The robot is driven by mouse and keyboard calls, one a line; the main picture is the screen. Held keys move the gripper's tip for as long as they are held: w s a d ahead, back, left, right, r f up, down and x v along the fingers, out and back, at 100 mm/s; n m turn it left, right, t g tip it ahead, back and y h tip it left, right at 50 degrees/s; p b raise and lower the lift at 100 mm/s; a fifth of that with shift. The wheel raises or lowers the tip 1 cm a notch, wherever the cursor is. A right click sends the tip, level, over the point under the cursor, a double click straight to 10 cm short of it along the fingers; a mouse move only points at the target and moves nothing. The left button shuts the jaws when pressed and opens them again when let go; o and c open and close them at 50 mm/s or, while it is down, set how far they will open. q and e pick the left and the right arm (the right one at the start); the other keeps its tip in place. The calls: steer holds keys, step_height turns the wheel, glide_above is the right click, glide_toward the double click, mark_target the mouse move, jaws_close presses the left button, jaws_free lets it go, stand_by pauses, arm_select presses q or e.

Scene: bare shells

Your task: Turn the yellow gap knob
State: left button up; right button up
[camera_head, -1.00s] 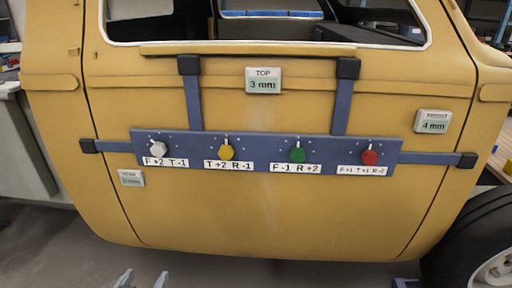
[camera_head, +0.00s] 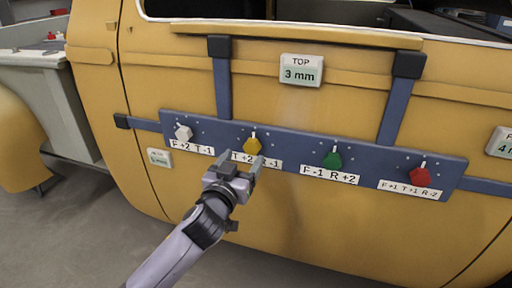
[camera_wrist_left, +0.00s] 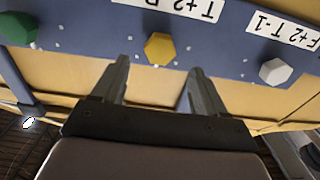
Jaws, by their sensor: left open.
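The yellow knob (camera_head: 252,144) sits on the blue bar (camera_head: 290,145) fixed across the yellow car door, above the label "T+2 R-1". Its white pointer stands up. In the left wrist view the yellow knob (camera_wrist_left: 159,49) lies beyond and between my fingertips, apart from them. My left gripper (camera_head: 240,160) is open and empty, just below and in front of the yellow knob, its fingers covering part of the label. It also shows in the left wrist view (camera_wrist_left: 160,72). My right gripper is not in view.
A white knob (camera_head: 183,132) is left of the yellow one; a green knob (camera_head: 332,158) and a red knob (camera_head: 420,176) are to the right. A "TOP 3 mm" display (camera_head: 301,70) is above the bar. The space in front of the door is free.

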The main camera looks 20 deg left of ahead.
mark_target(250, 148)
arm_select(q)
steer(key=shift+w+d, duration=0.1)
steer(key=shift+w, duration=2.75)
steer(key=c, duration=1)
